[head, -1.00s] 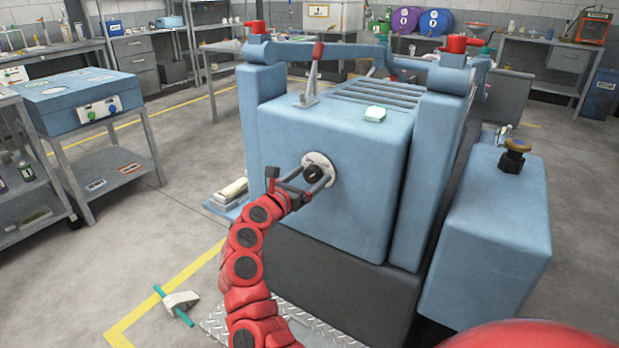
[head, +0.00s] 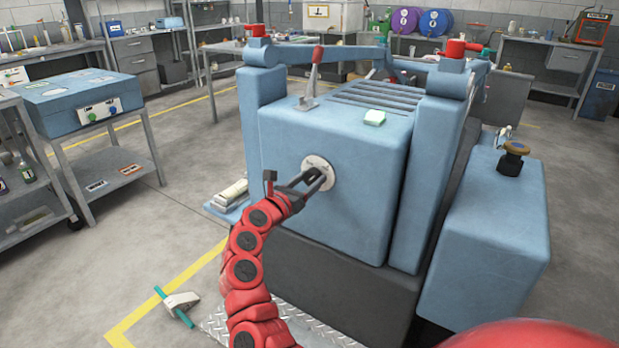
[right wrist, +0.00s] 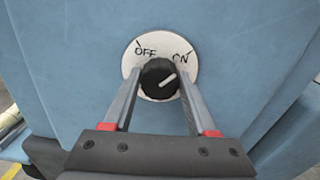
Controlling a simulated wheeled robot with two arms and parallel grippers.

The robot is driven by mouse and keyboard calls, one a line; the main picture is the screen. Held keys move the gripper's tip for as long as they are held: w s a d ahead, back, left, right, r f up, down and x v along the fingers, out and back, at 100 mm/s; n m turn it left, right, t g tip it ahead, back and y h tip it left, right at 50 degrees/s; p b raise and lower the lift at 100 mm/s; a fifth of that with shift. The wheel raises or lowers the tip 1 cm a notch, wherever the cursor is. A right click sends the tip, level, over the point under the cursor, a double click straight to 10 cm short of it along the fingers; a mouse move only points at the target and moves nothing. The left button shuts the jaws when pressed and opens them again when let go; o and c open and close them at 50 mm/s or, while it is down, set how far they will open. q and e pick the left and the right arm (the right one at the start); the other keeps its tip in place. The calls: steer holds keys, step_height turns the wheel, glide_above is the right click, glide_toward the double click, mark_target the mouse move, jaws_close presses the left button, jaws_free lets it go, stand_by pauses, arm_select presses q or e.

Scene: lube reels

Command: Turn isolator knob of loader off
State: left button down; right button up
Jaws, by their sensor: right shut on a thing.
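The loader (head: 330,200) is a large pale blue machine in the middle of the head view. On its near face is a round white plate (head: 318,160) with the isolator knob. In the right wrist view the black knob (right wrist: 159,80) sits below the words OFF and ON on the plate (right wrist: 182,52). Its white mark slants up and right, towards ON. My right gripper (head: 322,178) is shut on the knob, one finger on each side of it. In the head view the fingers hide most of the knob. My left gripper is not in view.
A blue case (head: 80,98) stands on a cart at left. Open floor lies left of the loader.

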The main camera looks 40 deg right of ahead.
steer(key=n+p, duration=1.3)
steer(key=p, duration=0.1)
steer(key=shift+a+r, duration=0.1)
steer(key=shift+f+n+p, duration=0.2)
steer(key=shift+n+p, duration=1.55)
steer(key=shift+n, duration=0.35)
steer(key=o, duration=1.4)
steer(key=shift+c, duration=0.2)
steer(key=b+v, duration=0.1)
steer(key=v, duration=1.6)
steer(key=shift+a+b, duration=0.15)
steer(key=shift+b, duration=0.2)
